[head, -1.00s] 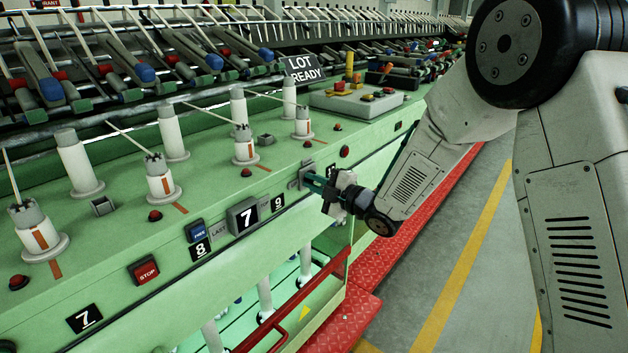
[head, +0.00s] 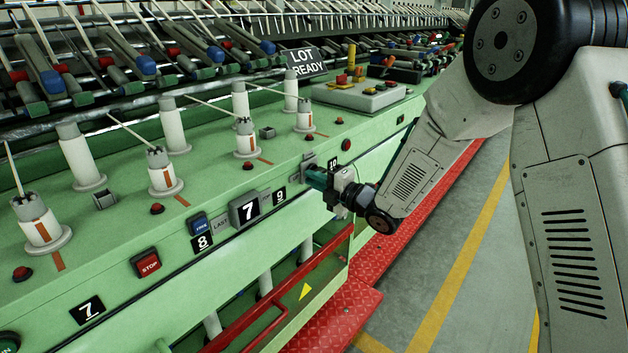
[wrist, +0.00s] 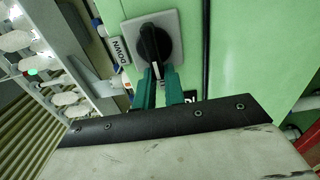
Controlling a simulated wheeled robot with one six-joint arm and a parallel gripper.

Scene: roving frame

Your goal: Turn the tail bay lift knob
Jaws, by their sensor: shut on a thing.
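In the wrist view, a black rotary knob (wrist: 154,44) sits on a square grey plate (wrist: 177,24) on the green panel. A label reading DOWN (wrist: 121,51) is left of it. The knob's raised grip bar points roughly along my fingers. My gripper (wrist: 159,70) has its two teal fingers shut on the near part of the knob. In the head view, my gripper (head: 313,177) meets the panel's front face just right of the 9 label (head: 279,196). There the grey plate (head: 307,164) shows, and the fingers hide most of the knob.
White posts stand on the green top (head: 220,175). A red-railed guard (head: 290,290) lies below my gripper. The grey floor (head: 470,260) is open at right.

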